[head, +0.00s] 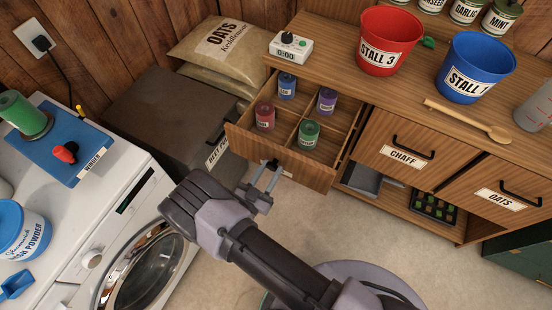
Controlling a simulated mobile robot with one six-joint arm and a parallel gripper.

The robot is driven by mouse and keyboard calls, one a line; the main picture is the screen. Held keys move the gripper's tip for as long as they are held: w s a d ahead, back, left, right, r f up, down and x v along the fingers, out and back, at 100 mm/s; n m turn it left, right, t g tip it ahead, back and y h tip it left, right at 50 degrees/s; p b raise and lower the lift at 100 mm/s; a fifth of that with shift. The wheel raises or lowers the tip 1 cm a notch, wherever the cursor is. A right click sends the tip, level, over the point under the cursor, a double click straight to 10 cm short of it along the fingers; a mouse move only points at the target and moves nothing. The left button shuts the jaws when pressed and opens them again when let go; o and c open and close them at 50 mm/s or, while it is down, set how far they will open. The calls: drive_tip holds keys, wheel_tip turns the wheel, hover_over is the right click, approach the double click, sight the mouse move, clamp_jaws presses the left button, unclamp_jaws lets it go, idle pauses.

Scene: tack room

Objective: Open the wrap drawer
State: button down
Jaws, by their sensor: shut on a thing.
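The wrap drawer (292,160) is pulled well out of the left end of the wooden cabinet. It is divided into compartments that hold rolled wraps: a blue one (287,86), a purple one (326,101), a red one (264,116) and a green one (309,134). My gripper (271,171) is at the middle of the drawer's front, its fingers shut on the dark handle (271,163). The fingers and the front's angle hide most of the handle. No label on this drawer's front is readable.
Closed drawers labelled CHAFF (400,148) and OATS (497,190) are to the right. A dark bin (160,105) stands close left of the open drawer. A white washing machine (120,215) is at left. Buckets, a timer and a wooden spoon (470,121) are on the cabinet top.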

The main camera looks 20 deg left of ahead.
drive_tip(key=shift+s+a, duration=0.15)
drive_tip(key=shift+s, duration=2.55)
drive_tip(key=c, duration=1)
unclamp_jaws()
drive_tip(key=s+a+p, duration=0.1)
drive_tip(key=s+p, duration=0.1)
drive_tip(key=s, duration=1.5)
drive_tip(key=shift+s+a, duration=0.2)
